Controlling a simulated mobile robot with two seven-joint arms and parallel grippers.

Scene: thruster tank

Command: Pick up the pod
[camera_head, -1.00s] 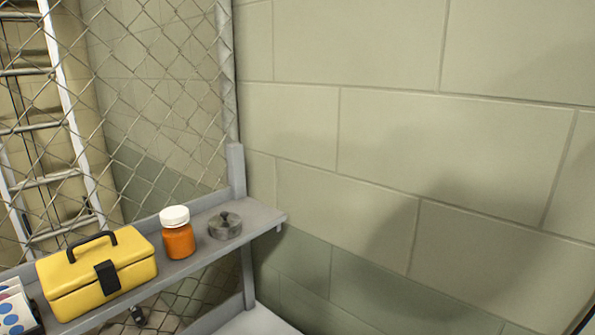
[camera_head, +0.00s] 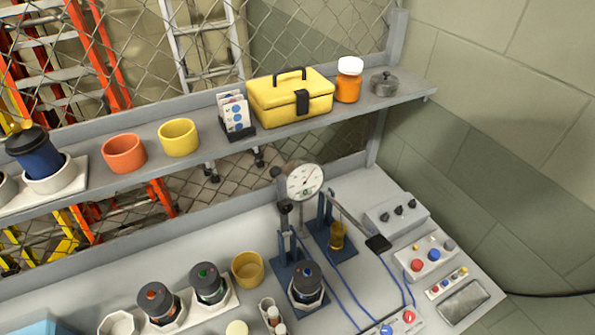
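Several dark-capped cylinders that look like pods are in view; I cannot tell which one the task means. A blue one with a black cap (camera_head: 38,152) sits in a white holder (camera_head: 52,180) on the shelf at left. On the bench, one with a red mark (camera_head: 158,298) and one with a green mark (camera_head: 208,281) stand side by side in a white holder (camera_head: 222,309). One with a blue mark (camera_head: 306,280) stands in a blue stand below a round gauge (camera_head: 305,181). Neither of my grippers is in view.
The shelf (camera_head: 200,165) also carries an orange cup (camera_head: 124,153), yellow cup (camera_head: 178,137), card holder (camera_head: 235,114), yellow toolbox (camera_head: 290,97) and orange bottle (camera_head: 348,80). A lever press and control boxes (camera_head: 426,258) fill the bench's right side. Chain-link fence stands behind.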

